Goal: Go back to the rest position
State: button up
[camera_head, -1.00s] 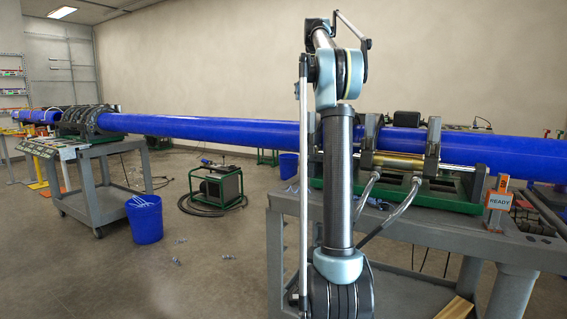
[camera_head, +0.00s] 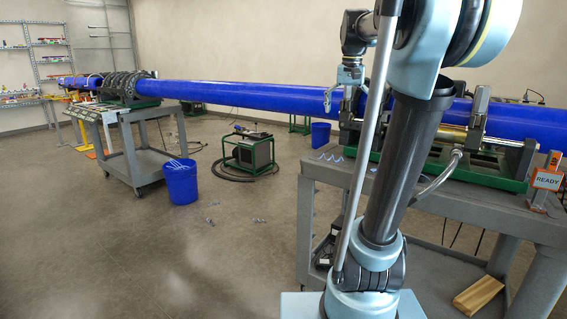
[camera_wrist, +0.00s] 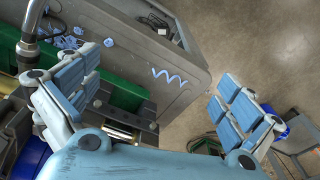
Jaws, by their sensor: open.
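My gripper (camera_head: 343,85) shows in the head view as a small light-blue shape, just in front of the long blue pipe (camera_head: 245,96) in the picture. In the wrist view my gripper (camera_wrist: 163,85) has its two blue-padded fingers spread wide, with nothing between them. Below it lie the edge of the grey cart (camera_wrist: 185,90) and the floor. My arm is folded, its elbow high at the upper right of the head view. It hides part of the pipe and of the green-based clamp machine (camera_head: 480,168).
The right-hand grey cart (camera_head: 440,205) stands close by with an orange READY sign (camera_head: 546,180). Blue curled shavings (camera_wrist: 170,77) lie on its top. A second cart (camera_head: 140,115), a blue bucket (camera_head: 180,181) and a green-framed unit (camera_head: 249,153) stand left.

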jog(key=s+a+f+n, duration=0.1)
jog(key=s+f, duration=1.1)
jog(key=f, duration=0.4)
jog(key=s+a+f+n+t, duration=0.1)
jog(key=s+f+n, duration=0.1)
jog(key=s+f, duration=1)
notch_tip(320, 180, down, 4)
jog(key=shift+a+r+n, duration=0.1)
jog(key=shift+a+n, duration=0.2)
jog(key=shift+a, duration=0.05)
jog(key=shift+w+f, duration=0.25)
jog(key=shift+w, duration=0.25)
